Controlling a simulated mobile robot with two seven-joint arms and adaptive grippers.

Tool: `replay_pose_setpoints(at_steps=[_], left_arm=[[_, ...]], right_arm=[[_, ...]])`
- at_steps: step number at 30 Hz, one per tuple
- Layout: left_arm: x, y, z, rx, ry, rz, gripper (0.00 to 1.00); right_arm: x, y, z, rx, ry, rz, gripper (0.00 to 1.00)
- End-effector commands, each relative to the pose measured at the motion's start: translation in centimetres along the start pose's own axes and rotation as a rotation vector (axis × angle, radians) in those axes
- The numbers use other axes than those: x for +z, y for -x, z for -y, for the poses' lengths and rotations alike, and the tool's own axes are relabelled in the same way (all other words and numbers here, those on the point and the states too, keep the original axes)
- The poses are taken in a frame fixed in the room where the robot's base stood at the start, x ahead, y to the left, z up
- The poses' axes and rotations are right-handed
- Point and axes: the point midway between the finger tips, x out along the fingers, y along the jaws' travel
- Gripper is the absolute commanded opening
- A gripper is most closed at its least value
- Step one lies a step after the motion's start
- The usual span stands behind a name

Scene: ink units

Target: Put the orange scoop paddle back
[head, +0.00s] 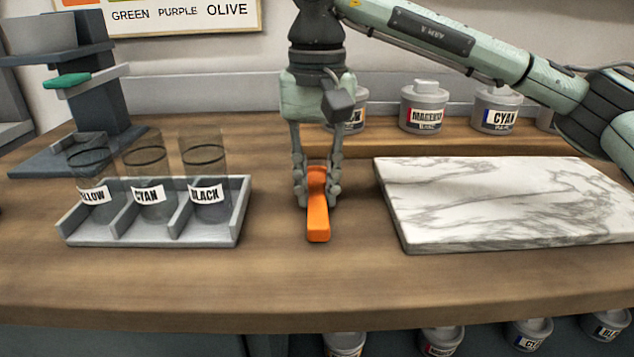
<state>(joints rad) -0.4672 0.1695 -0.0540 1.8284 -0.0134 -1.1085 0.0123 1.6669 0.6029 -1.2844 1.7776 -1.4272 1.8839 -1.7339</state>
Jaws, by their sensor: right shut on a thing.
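The orange scoop paddle (318,218) is between the wooden worktop's grey tray and the marble slab, its long side pointing toward me. My right gripper (317,192) comes down from above and is shut on it, with one finger on each side. The paddle's far end is partly hidden by the fingers. I cannot tell whether the paddle rests on the worktop or is just above it. My left gripper is not in view.
A grey tray (150,238) with three clear labelled cups stands left. A marble slab (500,195) lies right. Lidded ink pots (424,110) line a raised shelf behind. A dark stand (85,110) is at back left. Bare worktop (300,285) lies in front.

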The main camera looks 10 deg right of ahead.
Motion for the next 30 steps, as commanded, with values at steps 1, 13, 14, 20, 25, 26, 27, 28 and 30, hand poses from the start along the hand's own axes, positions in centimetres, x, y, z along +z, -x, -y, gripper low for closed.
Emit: replay_pose_setpoints(at_steps=[1, 13, 14, 20, 25, 26, 27, 28, 30], left_arm=[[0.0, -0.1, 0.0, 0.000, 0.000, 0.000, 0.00], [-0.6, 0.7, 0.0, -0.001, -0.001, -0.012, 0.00], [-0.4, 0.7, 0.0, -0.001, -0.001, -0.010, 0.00], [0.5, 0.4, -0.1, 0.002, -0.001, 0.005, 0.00], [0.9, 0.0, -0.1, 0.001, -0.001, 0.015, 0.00], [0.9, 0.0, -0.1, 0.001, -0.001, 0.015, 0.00], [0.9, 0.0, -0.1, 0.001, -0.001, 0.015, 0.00], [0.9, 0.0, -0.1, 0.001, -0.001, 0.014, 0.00], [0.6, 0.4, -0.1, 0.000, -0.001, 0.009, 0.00]], right_arm=[[0.0, -0.1, 0.0, 0.000, 0.000, 0.000, 0.00], [0.0, -0.1, 0.0, 0.000, 0.000, 0.000, 0.41], [0.0, -0.1, 0.0, 0.000, 0.000, 0.000, 0.41], [0.0, 0.3, 0.0, 0.000, 0.000, -0.001, 0.41], [0.0, 3.1, 0.1, -0.002, 0.000, -0.003, 0.41], [0.0, 3.8, 0.1, -0.002, 0.000, -0.003, 0.41], [-0.1, 4.7, 0.1, -0.002, -0.001, -0.004, 0.41], [-0.1, 5.4, 0.1, -0.003, -0.001, -0.004, 0.41], [0.0, 7.0, 0.1, -0.001, 0.000, -0.003, 0.41]])
